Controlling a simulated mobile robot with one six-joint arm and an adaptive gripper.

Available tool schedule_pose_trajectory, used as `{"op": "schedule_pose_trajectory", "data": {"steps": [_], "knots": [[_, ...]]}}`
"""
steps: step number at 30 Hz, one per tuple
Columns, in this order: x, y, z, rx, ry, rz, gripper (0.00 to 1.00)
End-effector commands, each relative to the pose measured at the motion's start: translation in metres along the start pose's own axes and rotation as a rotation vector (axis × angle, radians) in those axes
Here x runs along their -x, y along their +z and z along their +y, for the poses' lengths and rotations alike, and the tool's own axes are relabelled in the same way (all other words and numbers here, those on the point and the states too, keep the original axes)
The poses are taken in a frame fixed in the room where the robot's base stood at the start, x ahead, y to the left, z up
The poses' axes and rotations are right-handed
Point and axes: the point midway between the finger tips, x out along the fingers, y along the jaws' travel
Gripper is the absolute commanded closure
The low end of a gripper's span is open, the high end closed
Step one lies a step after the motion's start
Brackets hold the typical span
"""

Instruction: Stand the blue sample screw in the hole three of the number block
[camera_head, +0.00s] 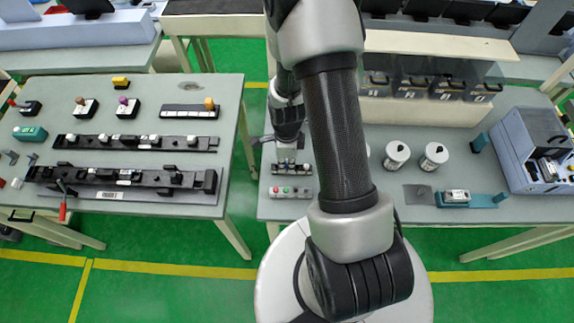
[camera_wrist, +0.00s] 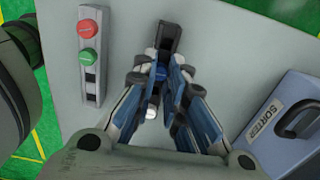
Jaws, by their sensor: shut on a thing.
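My gripper (camera_wrist: 159,74) is shut on the blue sample screw (camera_wrist: 160,71) in the wrist view. Only a small blue part of the screw shows between the fingertips. The black number block (camera_wrist: 169,38) lies beneath and just beyond the fingertips, and the fingers hide much of it. Its numbers and hole three cannot be read, and I cannot tell whether the screw touches the block. The block also shows in the head view (camera_head: 291,170), close to my arm's end.
A grey box with red and green buttons (camera_wrist: 88,58) stands left of the block in the wrist view. A blue-grey box marked SORTER (camera_wrist: 270,130) is at right. In the head view, two white jars (camera_head: 397,155) stand right of my arm. Bare grey bench lies between.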

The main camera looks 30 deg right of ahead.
Motion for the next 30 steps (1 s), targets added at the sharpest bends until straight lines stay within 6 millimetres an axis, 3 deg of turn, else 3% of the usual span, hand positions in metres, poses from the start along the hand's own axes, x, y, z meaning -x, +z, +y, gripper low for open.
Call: {"op": "schedule_pose_trajectory", "data": {"steps": [8, 30], "knots": [[0.003, 0.000, 0.000, 0.000, 0.000, 0.000, 1.00], [0.040, 0.000, 0.000, 0.000, 0.000, 0.000, 1.00]]}}
